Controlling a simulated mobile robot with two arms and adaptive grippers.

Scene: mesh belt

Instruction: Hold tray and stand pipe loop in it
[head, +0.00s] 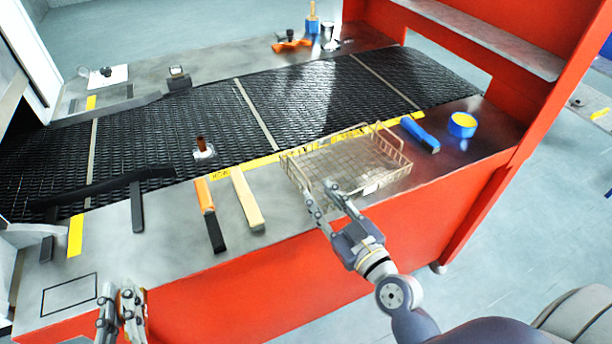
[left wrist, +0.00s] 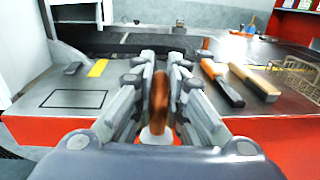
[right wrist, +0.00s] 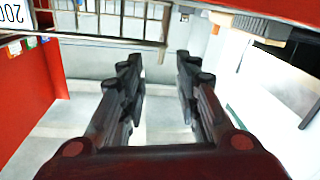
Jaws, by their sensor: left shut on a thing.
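The wire tray (head: 398,166) stands on the right part of the near metal ledge. My right gripper (head: 321,188) is at its near-left side with fingers apart. In the right wrist view the open, empty fingers (right wrist: 158,70) point toward bars of a wire frame, likely the tray (right wrist: 120,30). My left gripper (head: 121,290) is at the bottom left, in front of the ledge. In the left wrist view its fingers (left wrist: 162,75) are shut on a copper-brown pipe loop (left wrist: 160,98), seen nearly edge-on and upright. The fingers hide part of the loop.
An orange-and-black tool (head: 210,214) and a wooden block (head: 247,200) lie left of the tray. A blue-handled tool (head: 420,134) and yellow-blue tape roll (head: 462,124) lie right of it. A copper-topped piece (head: 202,148) stands on the black mesh belt (head: 300,92).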

